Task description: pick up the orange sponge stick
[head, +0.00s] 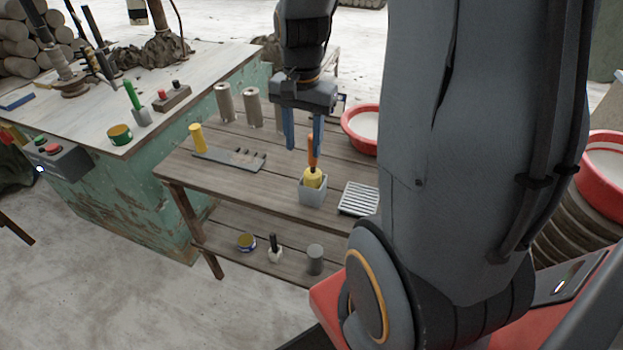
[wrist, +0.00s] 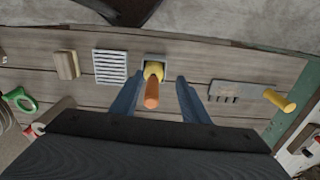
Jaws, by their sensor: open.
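The orange sponge stick has an orange handle (head: 313,150) and a yellow sponge end (head: 313,178). It stands upright in a small grey square holder (head: 312,196) on the wooden table. In the wrist view the orange handle (wrist: 152,92) points toward the camera, with the yellow sponge behind it in the holder (wrist: 145,60). My gripper (head: 304,146) is open, its blue fingers pointing down above the holder. In the wrist view the handle lies between the two spread fingers (wrist: 155,90). I cannot tell whether either finger touches it.
A white slatted rack (head: 358,199) stands right of the holder. Grey cylinders (head: 224,102) and a red basin (head: 362,128) are behind. A lower shelf (head: 225,238) holds small items.

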